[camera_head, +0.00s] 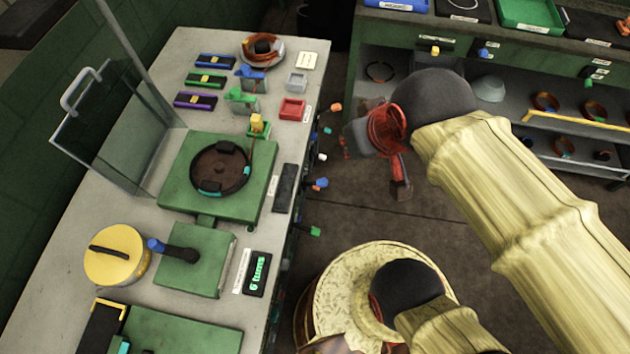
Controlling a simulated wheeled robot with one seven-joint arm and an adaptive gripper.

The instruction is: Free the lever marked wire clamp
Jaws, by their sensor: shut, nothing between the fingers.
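No label reading "wire clamp" is legible, so I cannot tell which lever bears it. Small toggle-like pieces with a blue (250,73), a green (241,97) and a yellow (257,122) top stand on the bench's right half. Levers with coloured knobs stick out from the bench's front side, among them an orange (336,107), a blue (320,183) and a green (315,231) one. My gripper (400,185) is shut and empty over the floor, right of these knobs and apart from them. Its fingers are partly hidden by its red body.
The bench (60,255) carries a green fixture with a dark round dish (220,168), a glass guard (110,130), a yellow round lid (115,253) and a counter reading "6 turns" (258,273). Shelves (540,130) stand at right. Floor (345,215) between them is clear.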

